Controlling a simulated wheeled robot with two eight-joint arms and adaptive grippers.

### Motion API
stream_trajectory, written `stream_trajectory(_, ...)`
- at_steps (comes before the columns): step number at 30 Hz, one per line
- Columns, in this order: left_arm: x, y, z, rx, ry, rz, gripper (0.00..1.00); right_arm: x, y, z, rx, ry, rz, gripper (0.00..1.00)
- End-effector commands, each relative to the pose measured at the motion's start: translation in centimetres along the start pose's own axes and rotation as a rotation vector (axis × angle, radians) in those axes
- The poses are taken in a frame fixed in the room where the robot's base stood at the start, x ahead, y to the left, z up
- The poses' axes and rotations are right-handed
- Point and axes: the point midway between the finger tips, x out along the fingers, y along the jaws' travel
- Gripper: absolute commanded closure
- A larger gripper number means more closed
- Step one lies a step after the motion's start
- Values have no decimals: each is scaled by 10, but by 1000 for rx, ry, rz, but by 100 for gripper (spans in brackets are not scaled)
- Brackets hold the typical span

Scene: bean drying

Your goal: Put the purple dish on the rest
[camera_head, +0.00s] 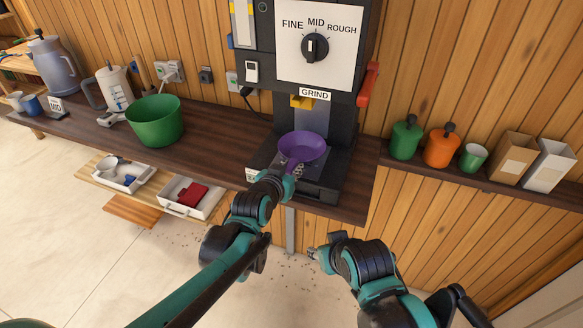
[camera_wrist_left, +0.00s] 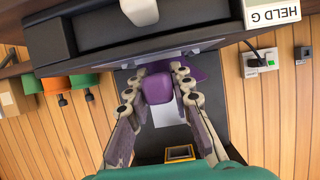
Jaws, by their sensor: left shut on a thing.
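The purple dish (camera_head: 302,147) is a shallow bowl with a short handle. It sits at the front of the black grinder, below the yellow spout (camera_head: 302,102) and over the grinder's dark base (camera_head: 318,184), which may be the rest. I cannot tell whether the dish touches it. My left gripper (camera_head: 286,184) is shut on the dish's handle. In the left wrist view the fingers (camera_wrist_left: 160,100) flank the purple handle (camera_wrist_left: 158,87), and the bowl is mostly hidden. My right gripper (camera_head: 316,254) is low, in front of the counter, its jaws unclear.
A green bowl (camera_head: 155,121) and a jug (camera_head: 115,88) stand left on the counter. Open drawers (camera_head: 190,197) hang below. Green (camera_head: 405,138) and orange (camera_head: 441,146) canisters, a green cup (camera_head: 473,158) and boxes (camera_head: 512,157) line the right shelf. A red lever (camera_head: 368,84) juts from the grinder.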

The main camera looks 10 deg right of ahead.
Motion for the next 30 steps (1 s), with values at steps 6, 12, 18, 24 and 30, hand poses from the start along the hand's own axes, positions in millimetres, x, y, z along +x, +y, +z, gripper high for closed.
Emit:
stream_trajectory(6,0,0,0,0,0,0,58,0,0,0,0,0,0,60)
stream_trajectory(12,0,0,-1,0,0,0,58,-1,0,0,0,0,0,60)
stream_trajectory(18,-21,0,-5,0,0,-1,58,-8,0,-5,0,0,0,60)
stream_trajectory(24,-66,0,-6,-1,0,-1,58,-17,0,-12,0,0,0,60)
stream_trajectory(30,-102,0,-5,-1,0,-1,58,-25,0,-18,0,0,0,60)
